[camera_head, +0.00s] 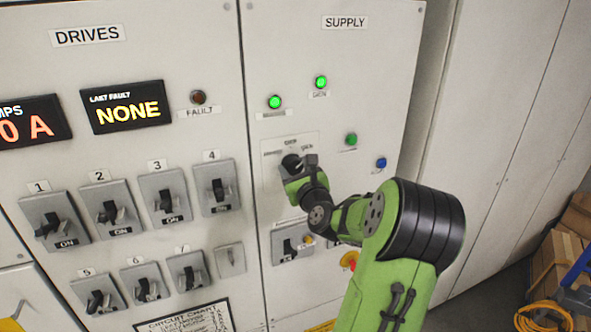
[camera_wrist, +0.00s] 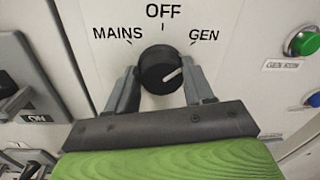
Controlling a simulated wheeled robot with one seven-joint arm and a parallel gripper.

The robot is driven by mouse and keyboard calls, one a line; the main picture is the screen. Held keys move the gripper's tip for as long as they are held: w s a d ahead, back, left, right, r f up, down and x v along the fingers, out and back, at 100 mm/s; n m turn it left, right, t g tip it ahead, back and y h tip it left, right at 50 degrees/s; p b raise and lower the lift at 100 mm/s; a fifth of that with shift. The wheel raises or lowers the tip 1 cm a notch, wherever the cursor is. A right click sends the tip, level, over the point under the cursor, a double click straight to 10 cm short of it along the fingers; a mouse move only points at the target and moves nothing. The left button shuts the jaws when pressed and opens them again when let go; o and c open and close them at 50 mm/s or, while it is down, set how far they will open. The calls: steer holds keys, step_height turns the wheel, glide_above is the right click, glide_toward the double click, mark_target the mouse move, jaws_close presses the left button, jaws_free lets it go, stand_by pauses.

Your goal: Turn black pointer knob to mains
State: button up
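The black pointer knob (camera_wrist: 158,66) sits on the pale supply panel below the printed labels MAINS (camera_wrist: 117,33), OFF (camera_wrist: 163,11) and GEN (camera_wrist: 204,35). Its white pointer line slants to the right and slightly up, on the GEN side. My gripper (camera_wrist: 161,84) has one finger on each side of the knob, with the fingers spread and the knob between them. Narrow gaps seem to show beside the knob; contact is hard to judge. In the head view the knob (camera_head: 290,161) is partly hidden by my gripper (camera_head: 298,168).
Green lamps (camera_head: 275,102) and (camera_head: 321,82) are lit above the knob. A green button (camera_head: 351,139) and a blue button (camera_head: 381,163) are to its right. Breaker switches (camera_head: 216,190) fill the left panel. A switch (camera_head: 290,243) and a red-yellow knob (camera_head: 350,261) are below.

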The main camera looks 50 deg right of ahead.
steer(key=shift+c, duration=0.5)
steer(key=shift+n+b, duration=0.3)
steer(key=shift+n, duration=0.1)
steer(key=n+b, duration=0.2)
steer(key=n, duration=0.2)
steer(key=shift+f+b, duration=0.1)
steer(key=shift+b, duration=0.3)
steer(key=n+t+b, duration=0.1)
steer(key=n+b, duration=0.4)
steer(key=shift+f+n, duration=0.1)
steer(key=shift+n, duration=0.3)
steer(key=n+b, duration=0.5)
steer(key=shift+n+y, duration=0.3)
steer(key=n+b, duration=0.4)
steer(key=shift+n, duration=0.5)
steer(key=shift+r, duration=0.2)
